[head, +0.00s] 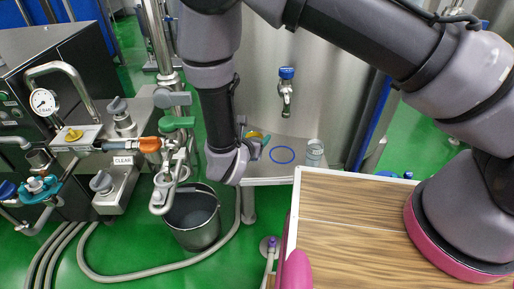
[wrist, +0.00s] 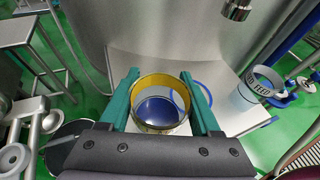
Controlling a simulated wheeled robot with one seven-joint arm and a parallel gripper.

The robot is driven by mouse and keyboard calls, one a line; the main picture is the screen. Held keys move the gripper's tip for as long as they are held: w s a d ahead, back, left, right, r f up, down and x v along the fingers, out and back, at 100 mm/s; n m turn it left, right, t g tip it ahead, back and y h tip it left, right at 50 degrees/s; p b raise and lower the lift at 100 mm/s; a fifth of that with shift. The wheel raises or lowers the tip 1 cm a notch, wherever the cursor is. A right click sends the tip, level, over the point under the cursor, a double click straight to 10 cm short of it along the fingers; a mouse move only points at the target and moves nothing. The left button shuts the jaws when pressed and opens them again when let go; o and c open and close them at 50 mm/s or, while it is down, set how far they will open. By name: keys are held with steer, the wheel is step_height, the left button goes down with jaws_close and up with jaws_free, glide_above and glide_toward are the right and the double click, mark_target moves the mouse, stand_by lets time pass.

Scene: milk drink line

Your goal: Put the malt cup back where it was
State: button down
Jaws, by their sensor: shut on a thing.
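My gripper (wrist: 161,98) has its two teal fingers shut on a round cup, taken as the malt cup (wrist: 160,82), with a yellow inner band and dark blue inside. No label shows on it. In the wrist view the cup is above the pale shelf; I cannot tell if it touches. A blue ring (wrist: 205,88) is marked on the shelf beside it, partly hidden by a finger. The ring is bare in the head view (head: 282,163). There my gripper (head: 257,138) and cup are left of the ring, mostly hidden by my arm.
Another cup (head: 314,153), pale with lettering, stands on the shelf right of the ring. A steel tank (head: 330,90) with a blue-handled tap (head: 286,74) rises behind. A bucket (head: 193,217) and valves are at left. A wood-topped table (head: 345,225) is in front.

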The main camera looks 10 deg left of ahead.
steer(key=shift+f, duration=2)
steer(key=shift+f, duration=0.15)
steer(key=shift+c, duration=0.5)
jaws_free()
